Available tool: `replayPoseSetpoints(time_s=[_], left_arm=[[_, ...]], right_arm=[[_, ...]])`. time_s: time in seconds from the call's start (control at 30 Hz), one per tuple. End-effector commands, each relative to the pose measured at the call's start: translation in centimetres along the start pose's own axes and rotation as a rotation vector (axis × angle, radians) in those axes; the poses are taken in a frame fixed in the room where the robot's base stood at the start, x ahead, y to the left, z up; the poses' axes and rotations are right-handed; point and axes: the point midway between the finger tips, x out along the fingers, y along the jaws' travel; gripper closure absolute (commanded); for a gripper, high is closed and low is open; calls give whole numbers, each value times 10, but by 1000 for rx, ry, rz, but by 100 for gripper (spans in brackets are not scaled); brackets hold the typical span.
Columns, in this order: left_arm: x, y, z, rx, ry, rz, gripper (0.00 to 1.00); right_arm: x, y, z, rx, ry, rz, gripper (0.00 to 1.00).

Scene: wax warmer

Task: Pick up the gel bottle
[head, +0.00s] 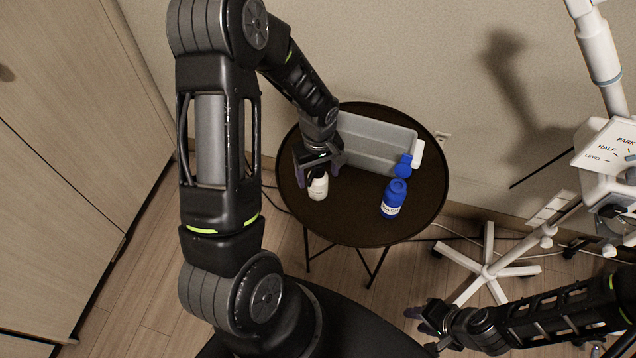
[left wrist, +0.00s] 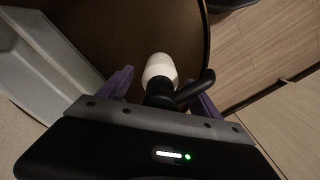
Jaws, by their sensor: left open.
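A small white bottle (head: 318,187) with a pale label and dark top stands upright on the round dark table (head: 345,228); it looks like the gel bottle. In the left wrist view the white bottle (left wrist: 160,68) shows its black pump head and a nozzle pointing right. My left gripper (head: 318,172) is over this bottle, open, with its purple fingers (left wrist: 166,85) on either side of the pump. Whether the fingers touch it cannot be told. My right gripper (head: 427,318) is low at the right, away from the table; its fingers are too small and dark to judge.
A grey tray (head: 365,148) lies at the back of the table, just behind my left gripper. A blue bottle (head: 394,198) and a smaller blue item (head: 403,166) stand to the right. A white wheeled stand (head: 487,268) is on the floor at the right.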

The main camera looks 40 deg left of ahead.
Motion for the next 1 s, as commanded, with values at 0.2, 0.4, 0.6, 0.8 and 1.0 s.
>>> replayPoseSetpoints(time_s=[0.2,0.4,0.6,0.8,1.0], left_arm=[[14,0,0,0,0,1,26],[14,0,0,0,0,1,26],[14,0,0,-1,0,1,26],[14,0,0,-1,0,1,32],[14,0,0,-1,0,1,48]], right_arm=[[-1,0,0,1,-1,1,64],[-1,0,0,1,-1,1,64],[-1,0,0,1,-1,1,64],[-1,0,0,1,-1,1,64],[-1,0,0,1,-1,1,64]])
